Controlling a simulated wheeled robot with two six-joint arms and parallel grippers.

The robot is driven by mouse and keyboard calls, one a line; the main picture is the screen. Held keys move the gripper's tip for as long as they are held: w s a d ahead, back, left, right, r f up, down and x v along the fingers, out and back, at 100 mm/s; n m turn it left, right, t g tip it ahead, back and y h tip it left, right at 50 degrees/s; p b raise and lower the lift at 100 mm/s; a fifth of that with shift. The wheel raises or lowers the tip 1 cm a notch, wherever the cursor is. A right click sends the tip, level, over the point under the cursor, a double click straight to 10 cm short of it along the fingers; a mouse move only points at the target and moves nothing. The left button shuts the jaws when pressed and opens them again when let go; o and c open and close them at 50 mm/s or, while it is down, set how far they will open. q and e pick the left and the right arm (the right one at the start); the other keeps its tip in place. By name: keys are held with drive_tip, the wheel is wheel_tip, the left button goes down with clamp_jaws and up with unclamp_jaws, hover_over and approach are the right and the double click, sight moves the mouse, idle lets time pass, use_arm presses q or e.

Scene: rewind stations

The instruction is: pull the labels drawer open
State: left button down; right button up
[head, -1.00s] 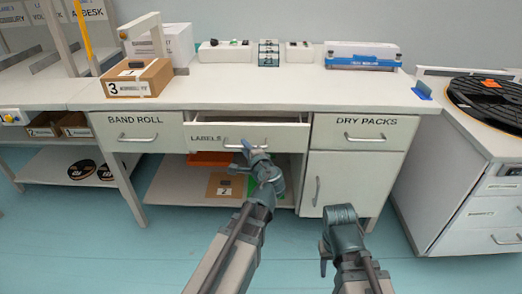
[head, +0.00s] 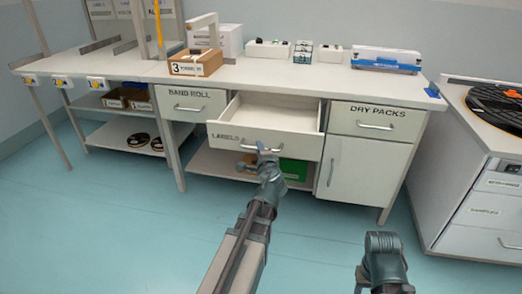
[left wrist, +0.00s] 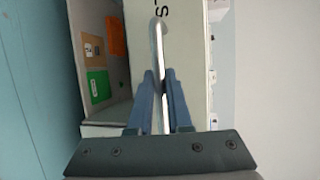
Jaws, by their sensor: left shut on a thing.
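The labels drawer (head: 227,135) is pulled well out of the bench, and its empty-looking inside shows from above. My left gripper (head: 262,151) is at the middle of its front, shut on the drawer's handle. In the left wrist view the two blue fingers (left wrist: 160,105) close around the metal handle (left wrist: 157,45), with the drawer front (left wrist: 185,75) beside it. My right gripper (head: 360,275) is low at the right, away from the bench, and its fingers do not show clearly enough to tell their state.
The band roll drawer (head: 190,105) and the dry packs drawer (head: 375,122) are shut on either side. A cabinet door (head: 360,170) is below the dry packs drawer. A green item (head: 293,169) lies on the lower shelf. A white cabinet (head: 480,200) stands at right. Open floor lies in front.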

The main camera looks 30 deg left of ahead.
use_arm(q)
drive_tip(key=shift+s+d, duration=0.1)
drive_tip(key=shift+s, duration=0.15)
use_arm(e)
drive_tip(key=shift+s+d, duration=0.1)
drive_tip(key=shift+s, duration=0.15)
use_arm(q)
drive_tip(key=c, duration=0.8)
unclamp_jaws()
drive_tip(key=shift+c, duration=0.2)
